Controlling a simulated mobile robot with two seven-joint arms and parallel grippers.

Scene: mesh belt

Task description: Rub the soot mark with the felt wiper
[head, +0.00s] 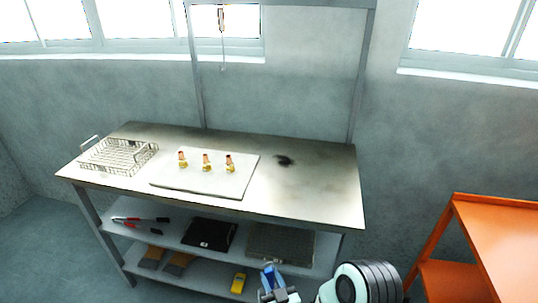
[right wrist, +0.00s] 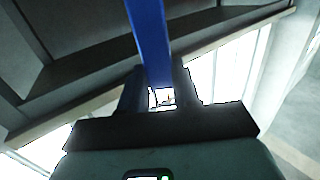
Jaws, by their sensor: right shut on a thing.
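The soot mark (head: 284,160) is a dark smudge on the metal tabletop (head: 320,195), right of the pale board. My right gripper (head: 274,292) is low at the bottom of the head view, in front of the bench and well away from the mark. It is shut on a blue thing, which looks like the felt wiper (head: 271,275). In the right wrist view the wiper (right wrist: 150,40) is a blue bar between the fingers (right wrist: 157,88). Its felt face cannot be made out. My left gripper is not in view.
A pale board (head: 215,188) with three brass-and-copper fittings (head: 206,162) lies left of the mark. A wire basket (head: 118,156) stands at the table's left end. Lower shelves hold tools. An orange shelf unit (head: 485,225) stands right. The tabletop around the mark is clear.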

